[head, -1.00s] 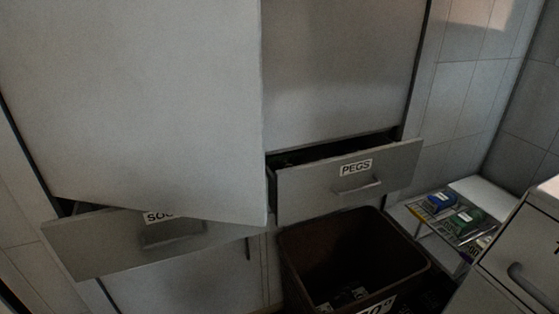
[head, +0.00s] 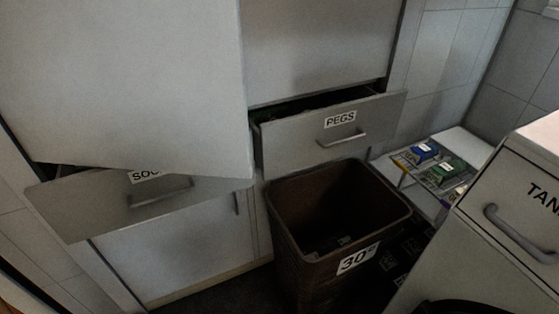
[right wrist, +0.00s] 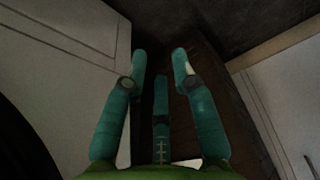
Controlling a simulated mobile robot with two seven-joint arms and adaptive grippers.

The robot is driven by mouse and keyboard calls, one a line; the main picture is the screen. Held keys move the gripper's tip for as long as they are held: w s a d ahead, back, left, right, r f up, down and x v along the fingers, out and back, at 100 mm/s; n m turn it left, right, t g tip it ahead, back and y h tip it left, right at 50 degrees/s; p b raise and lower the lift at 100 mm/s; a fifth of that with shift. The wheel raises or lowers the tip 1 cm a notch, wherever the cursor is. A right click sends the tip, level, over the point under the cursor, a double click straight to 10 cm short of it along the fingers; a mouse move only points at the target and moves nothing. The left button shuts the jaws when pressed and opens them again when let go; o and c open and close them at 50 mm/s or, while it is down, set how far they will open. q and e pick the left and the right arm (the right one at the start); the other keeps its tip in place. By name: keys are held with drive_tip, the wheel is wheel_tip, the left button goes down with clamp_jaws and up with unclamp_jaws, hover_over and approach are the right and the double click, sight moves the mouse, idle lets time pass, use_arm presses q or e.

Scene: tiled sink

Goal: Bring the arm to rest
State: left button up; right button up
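My right gripper (right wrist: 160,62) shows in the right wrist view with its teal fingers spread apart and nothing between them. Behind the fingers is a brown surface, likely the side of the brown bin (head: 288,232). Neither gripper shows in the head view. A dark rounded shape at the bottom right edge of the head view may be part of my arm. My left gripper is out of sight.
The PEGS drawer (head: 290,141) and the drawer below the left cabinet door (head: 130,80) stand pulled out. A white cabinet (head: 500,255) is at the right. A low white shelf (head: 468,145) holds a blue box (head: 424,151) and a green box (head: 448,172).

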wheel_tip(320, 180, down, 6)
drive_tip(key=s, duration=0.3)
use_arm(q)
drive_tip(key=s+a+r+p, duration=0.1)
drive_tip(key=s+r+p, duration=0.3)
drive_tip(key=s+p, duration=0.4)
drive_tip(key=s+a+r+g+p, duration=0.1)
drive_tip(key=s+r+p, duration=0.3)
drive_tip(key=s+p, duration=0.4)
drive_tip(key=p, duration=0.4)
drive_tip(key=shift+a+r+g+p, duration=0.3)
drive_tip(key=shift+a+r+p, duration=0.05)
use_arm(e)
drive_tip(key=s+d+r+g, duration=0.1)
drive_tip(key=s+r, duration=0.3)
drive_tip(key=s, duration=0.3)
drive_tip(key=s+d+r, duration=0.2)
drive_tip(key=s+r, duration=0.3)
drive_tip(key=s, duration=0.3)
drive_tip(key=shift+s+g, duration=0.15)
drive_tip(key=shift+g, duration=0.25)
